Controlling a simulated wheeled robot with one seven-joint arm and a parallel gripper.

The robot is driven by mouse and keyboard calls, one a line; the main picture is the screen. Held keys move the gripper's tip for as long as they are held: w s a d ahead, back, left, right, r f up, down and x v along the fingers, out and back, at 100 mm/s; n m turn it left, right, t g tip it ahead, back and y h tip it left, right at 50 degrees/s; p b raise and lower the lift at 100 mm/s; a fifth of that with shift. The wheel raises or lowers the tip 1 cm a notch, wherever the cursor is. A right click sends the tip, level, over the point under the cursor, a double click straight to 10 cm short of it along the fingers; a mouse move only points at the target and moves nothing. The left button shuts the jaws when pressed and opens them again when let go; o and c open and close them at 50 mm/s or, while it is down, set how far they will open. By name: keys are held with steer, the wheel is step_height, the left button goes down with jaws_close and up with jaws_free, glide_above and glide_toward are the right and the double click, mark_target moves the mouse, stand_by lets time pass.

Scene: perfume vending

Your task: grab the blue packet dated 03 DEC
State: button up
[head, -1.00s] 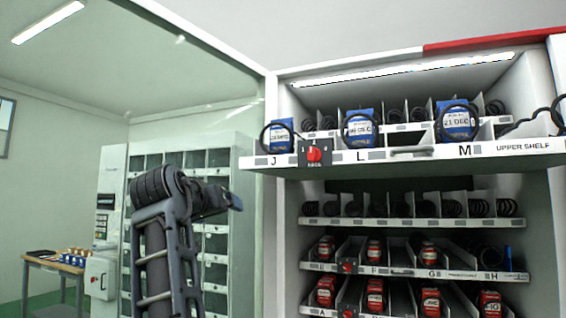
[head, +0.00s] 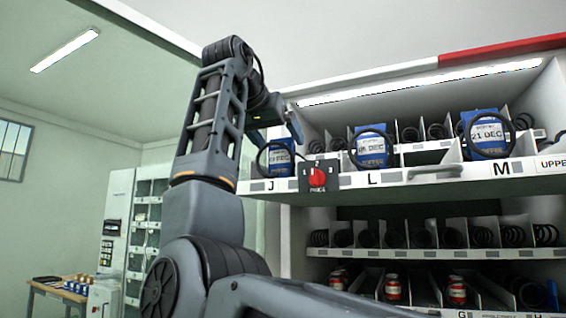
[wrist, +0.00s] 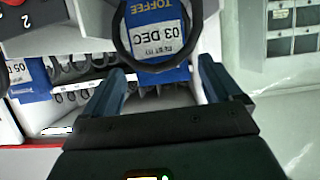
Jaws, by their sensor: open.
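The blue packet dated 03 DEC (wrist: 160,45) is upside down in the wrist view, with a black coil ring in front of it. In the head view, the blue packet above J (head: 279,157) stands at the left end of the upper shelf, behind a coil; its date is hard to read there. My gripper (wrist: 162,80) is open and empty, with one finger on each side of the lower part of the packet's picture, apart from it as far as I can tell. In the head view, my gripper (head: 285,122) is just above the J packet, partly hidden by my wrist.
Blue packets stand above L (head: 371,150) and M (head: 487,138). A red dial (head: 318,177) sits on the shelf front (head: 420,180) between J and L. A handle (head: 435,172) sticks out farther right. The cabinet's left post is close to J.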

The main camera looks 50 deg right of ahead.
mark_target(285, 153)
steer(key=p+x, duration=0.1)
steer(key=x, duration=0.4)
steer(key=shift+w+f+p, duration=0.15)
steer(key=shift+f+p, duration=0.05)
steer(key=shift+p, duration=0.2)
steer(key=c, duration=1.1)
